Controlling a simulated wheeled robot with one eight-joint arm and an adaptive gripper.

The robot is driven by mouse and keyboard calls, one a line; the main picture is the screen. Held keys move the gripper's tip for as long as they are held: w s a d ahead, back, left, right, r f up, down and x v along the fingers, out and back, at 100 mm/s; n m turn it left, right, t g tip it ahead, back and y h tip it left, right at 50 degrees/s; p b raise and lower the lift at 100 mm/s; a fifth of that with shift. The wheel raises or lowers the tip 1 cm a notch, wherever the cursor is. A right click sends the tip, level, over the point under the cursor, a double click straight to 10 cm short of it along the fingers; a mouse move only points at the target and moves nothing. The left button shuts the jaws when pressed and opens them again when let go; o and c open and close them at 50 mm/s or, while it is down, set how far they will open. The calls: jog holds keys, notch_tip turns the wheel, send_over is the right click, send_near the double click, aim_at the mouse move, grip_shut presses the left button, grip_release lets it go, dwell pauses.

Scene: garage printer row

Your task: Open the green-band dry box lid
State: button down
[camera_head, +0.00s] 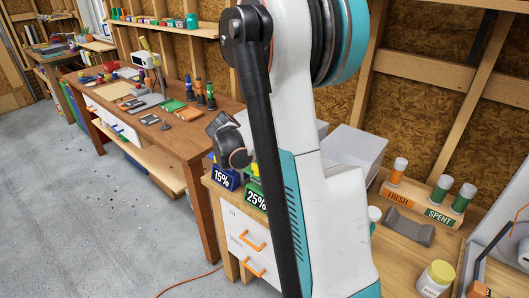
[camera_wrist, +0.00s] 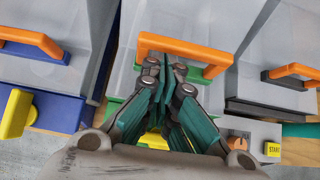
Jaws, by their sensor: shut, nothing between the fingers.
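The green-band dry box (camera_wrist: 114,106) is in the middle of the wrist view, with a grey lid and an orange handle (camera_wrist: 205,52). The lid looks down, but my fingers cover much of its front. A yellow latch (camera_wrist: 155,139) shows low, partly behind my fingers. My gripper (camera_wrist: 166,66) is shut and empty, its tips over the handle's lower edge in the picture; I cannot tell if they touch. In the head view the green front with a 25% label (camera_head: 257,200) shows, and my arm hides most of that box.
The blue-band box (camera_wrist: 60,108) stands close on the left, with an orange handle and yellow latch. A dark-band box (camera_wrist: 262,108) stands close on the right. In the head view, a FRESH and SPENT rack (camera_head: 420,203) and a yellow-lidded jar (camera_head: 436,278) stand right of my arm.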

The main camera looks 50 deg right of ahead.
jog(key=shift+d+r+p, duration=0.1)
jog(key=shift+r+p, duration=0.25)
jog(key=shift+r, duration=0.1)
jog(key=w+d+r+y+p, duration=0.1)
jog(key=d+r+y+p, duration=0.8)
jog(key=d+r+p, duration=0.4)
jog(key=shift+w+d+r+g, duration=0.3)
jog(key=shift+d+r, duration=1.9)
jog(key=shift+d, duration=0.55)
